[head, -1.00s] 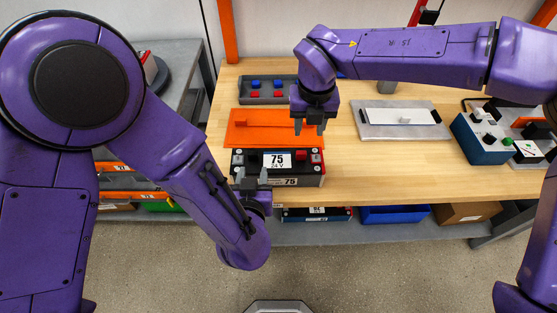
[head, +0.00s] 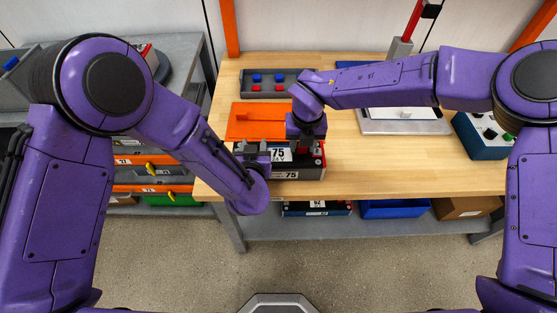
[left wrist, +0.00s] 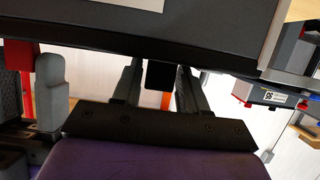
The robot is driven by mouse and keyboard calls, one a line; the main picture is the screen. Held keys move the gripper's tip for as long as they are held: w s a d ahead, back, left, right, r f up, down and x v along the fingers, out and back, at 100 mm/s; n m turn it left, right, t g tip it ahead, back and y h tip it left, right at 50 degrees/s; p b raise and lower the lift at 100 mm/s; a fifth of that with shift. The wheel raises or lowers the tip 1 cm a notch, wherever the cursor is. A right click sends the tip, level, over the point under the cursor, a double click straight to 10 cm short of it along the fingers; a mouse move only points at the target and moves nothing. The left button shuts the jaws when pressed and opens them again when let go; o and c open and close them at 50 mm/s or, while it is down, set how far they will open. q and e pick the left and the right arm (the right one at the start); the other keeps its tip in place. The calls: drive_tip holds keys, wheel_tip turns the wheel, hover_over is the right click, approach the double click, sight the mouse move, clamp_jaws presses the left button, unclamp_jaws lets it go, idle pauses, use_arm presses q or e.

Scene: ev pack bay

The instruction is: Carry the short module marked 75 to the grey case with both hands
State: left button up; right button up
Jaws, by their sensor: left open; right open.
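The short module marked 75 (head: 297,174) is a dark box with white labels on the bench's near edge, partly hidden by both arms. My left gripper (head: 251,147) is open at the module's left end. In the left wrist view a dark body (left wrist: 150,25) with a white label fills the top, and a black tab lies between my open left fingers (left wrist: 158,82). I cannot tell whether they touch it. My right gripper (head: 309,144) is open, over the module's right end near a red part. A flat grey case (head: 404,127) with a white plate sits at the right, partly behind my right arm.
An orange tray (head: 256,117) lies just behind the module. A dark tray (head: 252,93) with blue and red pieces stands farther back. A blue box (head: 485,139) with knobs stands at the right. Bare bench lies right of the module.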

use_arm(q)
drive_tip(key=shift+r, duration=0.1)
clamp_jaws()
use_arm(e)
clamp_jaws()
drive_tip(key=shift+r, duration=0.1)
drive_tip(key=shift+r, duration=0.1)
idle(0.9)
